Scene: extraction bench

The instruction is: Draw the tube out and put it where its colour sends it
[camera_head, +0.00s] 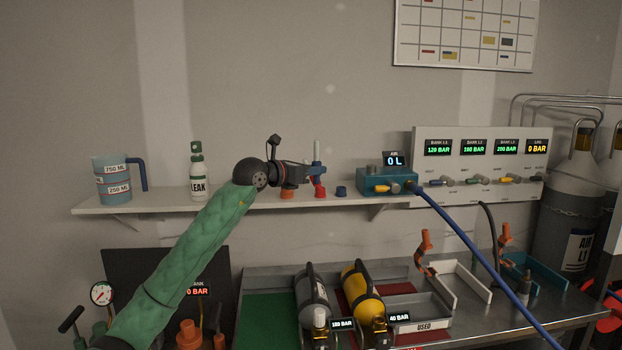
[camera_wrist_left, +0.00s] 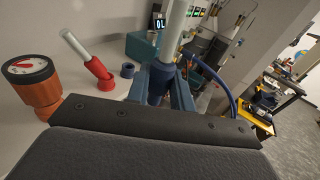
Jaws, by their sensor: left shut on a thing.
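My left gripper (camera_head: 314,176) is over the wall shelf and shut on a pale upright tube (camera_head: 317,150) with a blue lower part. In the left wrist view the tube (camera_wrist_left: 176,30) and its blue collar (camera_wrist_left: 158,82) stand between the blue fingers; its lower end is hidden. A red holder (camera_wrist_left: 97,68) with a pale tilted tube stands to the left of it. My right gripper is not in view.
The shelf (camera_head: 240,203) also bears a blue jug (camera_head: 113,182), a LEAK bottle (camera_head: 197,176) and a blue box (camera_head: 385,182) with a hose. Below, the bench holds grey and yellow cylinders (camera_head: 362,290), a USED tray (camera_head: 420,324) and a white tray (camera_head: 462,283).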

